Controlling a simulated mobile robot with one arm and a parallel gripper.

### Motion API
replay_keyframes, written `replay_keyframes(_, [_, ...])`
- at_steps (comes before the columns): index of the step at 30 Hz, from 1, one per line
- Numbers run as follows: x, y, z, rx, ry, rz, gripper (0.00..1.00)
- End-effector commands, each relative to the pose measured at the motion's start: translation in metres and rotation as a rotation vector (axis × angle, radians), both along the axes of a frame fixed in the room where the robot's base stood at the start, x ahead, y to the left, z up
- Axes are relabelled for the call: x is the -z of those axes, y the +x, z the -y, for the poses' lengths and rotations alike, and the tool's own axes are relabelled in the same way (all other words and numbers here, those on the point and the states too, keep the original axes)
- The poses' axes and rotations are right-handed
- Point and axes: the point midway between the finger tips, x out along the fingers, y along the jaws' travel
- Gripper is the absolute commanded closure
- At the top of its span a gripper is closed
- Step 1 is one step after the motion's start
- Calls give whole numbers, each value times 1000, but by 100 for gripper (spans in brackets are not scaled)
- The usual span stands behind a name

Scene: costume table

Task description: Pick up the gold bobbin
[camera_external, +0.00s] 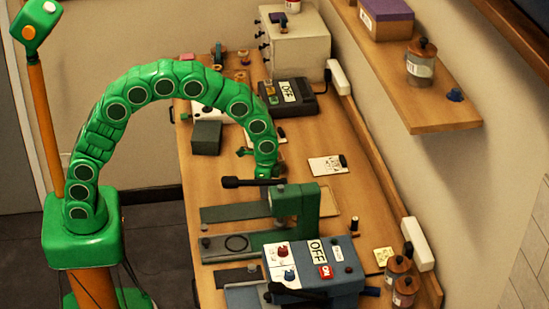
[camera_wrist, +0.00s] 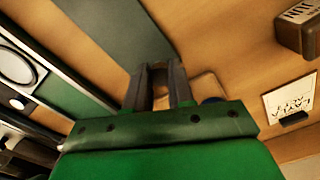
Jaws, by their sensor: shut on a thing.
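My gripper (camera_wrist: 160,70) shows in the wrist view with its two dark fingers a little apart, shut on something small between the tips. A tan-brown patch shows between the fingers; its shape is too unclear to tell it surely from the wooden table behind. In the external view my gripper (camera_external: 265,178) points down over the table, just behind the green press, and its fingertips are hidden. No gold bobbin stands out clearly in either view.
The green press (camera_external: 295,212) stands close in front of my gripper. A blue-grey control box (camera_external: 345,262) is nearer the camera. A black OFF box (camera_external: 300,105) and white drawers (camera_external: 300,50) stand farther back. A white card (camera_external: 326,166) lies to the right on the table (camera_external: 345,220).

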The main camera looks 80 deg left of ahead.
Motion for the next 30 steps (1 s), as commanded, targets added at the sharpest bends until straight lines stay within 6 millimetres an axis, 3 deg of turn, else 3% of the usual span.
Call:
replay_keyframes(15, [-60, -53, -3, 0, 0, 0, 100])
replay_keyframes(30, [-86, -117, -6, 1, 0, -1, 100])
